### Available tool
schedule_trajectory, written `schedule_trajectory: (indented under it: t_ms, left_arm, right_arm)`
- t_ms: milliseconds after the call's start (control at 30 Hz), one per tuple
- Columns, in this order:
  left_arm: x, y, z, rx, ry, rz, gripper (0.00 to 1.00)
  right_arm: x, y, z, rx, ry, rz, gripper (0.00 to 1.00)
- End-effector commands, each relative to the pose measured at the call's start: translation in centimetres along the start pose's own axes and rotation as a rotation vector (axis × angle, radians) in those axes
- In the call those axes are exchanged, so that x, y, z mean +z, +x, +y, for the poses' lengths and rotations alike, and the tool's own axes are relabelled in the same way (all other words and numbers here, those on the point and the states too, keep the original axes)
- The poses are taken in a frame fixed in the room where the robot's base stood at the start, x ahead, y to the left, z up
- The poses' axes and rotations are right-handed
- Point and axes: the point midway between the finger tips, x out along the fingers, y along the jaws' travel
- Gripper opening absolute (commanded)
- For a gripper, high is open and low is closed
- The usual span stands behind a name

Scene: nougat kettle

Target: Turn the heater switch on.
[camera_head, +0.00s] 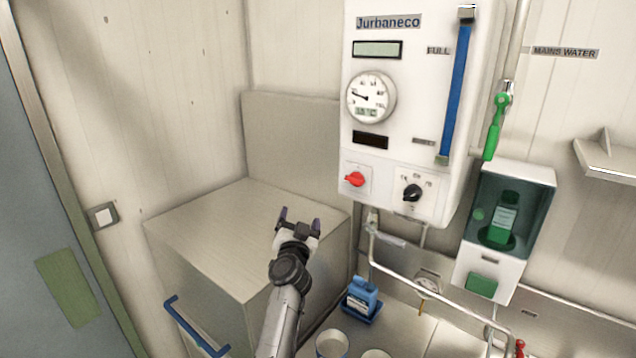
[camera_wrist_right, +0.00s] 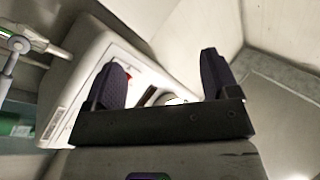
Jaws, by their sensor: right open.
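The white heater box (camera_head: 392,150) hangs on the back wall, with a gauge and displays on its front. A red rotary switch (camera_head: 355,179) sits at its lower left, and a black rotary knob (camera_head: 412,192) sits to the right of it. I cannot read which label belongs to the heater switch. My right gripper (camera_head: 300,218) is open and empty, below and left of the red switch and apart from it. In the right wrist view, the box (camera_wrist_right: 72,92) lies behind the two open fingers (camera_wrist_right: 163,78), with a bit of red partly hidden by the left finger. My left gripper is out of view.
A large beige cabinet (camera_head: 240,225) with a blue handle (camera_head: 195,328) stands below and left of the box. A metal pipe rail (camera_head: 440,276) runs under the box. A green-bottle dispenser (camera_head: 505,225) and a green valve lever (camera_head: 494,130) are on the right.

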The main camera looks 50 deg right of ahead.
Motion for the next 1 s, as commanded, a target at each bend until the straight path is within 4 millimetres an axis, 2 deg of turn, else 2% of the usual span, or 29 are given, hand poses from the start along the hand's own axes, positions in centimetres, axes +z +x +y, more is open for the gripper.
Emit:
schedule_trajectory:
  t_ms: [100,300,400,533,733,1000]
  left_arm:
    - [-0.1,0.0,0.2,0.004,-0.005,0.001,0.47]
    - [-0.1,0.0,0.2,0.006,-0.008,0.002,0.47]
    - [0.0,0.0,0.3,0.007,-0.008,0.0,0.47]
    - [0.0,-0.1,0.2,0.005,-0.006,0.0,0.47]
    - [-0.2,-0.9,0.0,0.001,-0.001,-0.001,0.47]
    - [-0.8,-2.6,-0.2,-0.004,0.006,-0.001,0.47]
  right_arm:
    - [-1.5,-0.3,1.6,0.152,-0.16,0.135,0.81]
    - [-4.7,-2.0,4.7,0.419,-0.407,0.285,0.81]
    - [-5.5,-2.7,5.4,0.503,-0.507,0.305,0.81]
    - [-5.8,-2.7,5.6,0.526,-0.579,0.293,0.81]
    - [-6.7,-1.0,6.2,0.529,-0.602,0.288,0.81]
    - [-8.9,3.2,8.1,0.528,-0.6,0.289,0.81]
